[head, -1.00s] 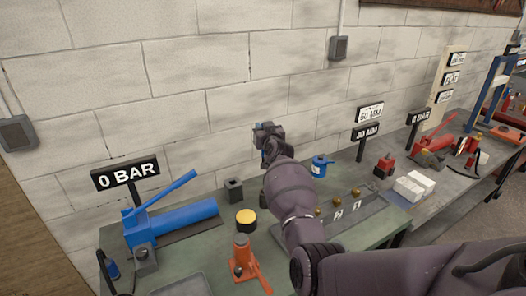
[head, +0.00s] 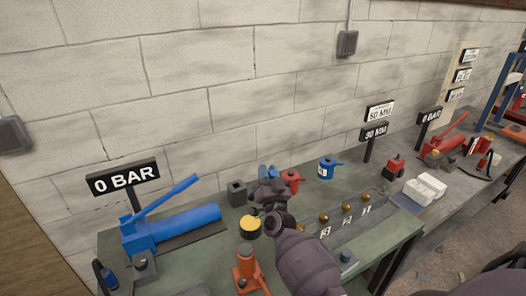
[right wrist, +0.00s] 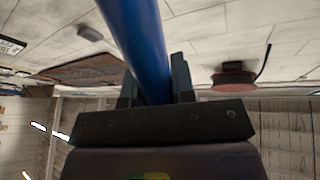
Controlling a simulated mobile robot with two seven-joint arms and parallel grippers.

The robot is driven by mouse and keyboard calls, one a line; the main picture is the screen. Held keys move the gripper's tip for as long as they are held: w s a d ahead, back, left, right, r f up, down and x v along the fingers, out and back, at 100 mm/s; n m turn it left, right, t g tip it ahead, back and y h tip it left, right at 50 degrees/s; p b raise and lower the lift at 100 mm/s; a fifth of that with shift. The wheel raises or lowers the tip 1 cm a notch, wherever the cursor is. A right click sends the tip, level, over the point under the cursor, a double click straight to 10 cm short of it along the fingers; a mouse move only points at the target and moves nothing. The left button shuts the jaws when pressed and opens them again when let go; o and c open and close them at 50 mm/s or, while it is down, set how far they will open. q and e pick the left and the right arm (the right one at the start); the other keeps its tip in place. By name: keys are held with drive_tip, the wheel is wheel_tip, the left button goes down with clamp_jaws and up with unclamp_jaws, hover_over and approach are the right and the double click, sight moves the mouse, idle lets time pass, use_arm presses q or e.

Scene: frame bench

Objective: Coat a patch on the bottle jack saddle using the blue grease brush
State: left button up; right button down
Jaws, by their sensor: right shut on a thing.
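The orange bottle jack (head: 247,273) stands near the front edge of the green bench, with its saddle (head: 245,249) on top. A black tin with a yellow top (head: 250,225) stands just behind it. My right gripper (head: 268,178) is above the bench, behind and right of the tin, apart from the jack. In the right wrist view its fingers (right wrist: 157,88) are shut on a blue rod (right wrist: 137,38), which looks like the handle of the blue grease brush. The brush's tip cannot be made out in either view. My left gripper is not in view.
A blue hand pump (head: 172,228) stands left under a 0 BAR sign (head: 124,179). A dark square block (head: 237,193), a red can (head: 291,180) and a blue can (head: 327,168) stand behind. A tray with brass knobs (head: 346,220) lies right of my gripper.

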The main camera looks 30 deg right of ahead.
use_arm(q)
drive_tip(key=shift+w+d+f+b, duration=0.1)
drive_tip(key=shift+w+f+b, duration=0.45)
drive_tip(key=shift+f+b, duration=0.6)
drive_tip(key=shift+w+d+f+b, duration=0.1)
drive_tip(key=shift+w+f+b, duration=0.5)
drive_tip(key=shift+b, duration=1.05)
use_arm(e)
wheel_tip(320, 180, down, 7)
drive_tip(key=s+a+m, duration=0.1)
drive_tip(key=s, duration=0.1)
drive_tip(key=shift+s+a+f+h, duration=0.2)
drive_tip(key=shift+s+h, duration=0.1)
drive_tip(key=shift+s, duration=0.05)
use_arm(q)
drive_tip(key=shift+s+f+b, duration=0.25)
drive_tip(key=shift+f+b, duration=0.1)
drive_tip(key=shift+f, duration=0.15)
use_arm(e)
drive_tip(key=shift+f, duration=0.45)
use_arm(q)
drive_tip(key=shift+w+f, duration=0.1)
use_arm(e)
drive_tip(key=shift+f, duration=0.25)
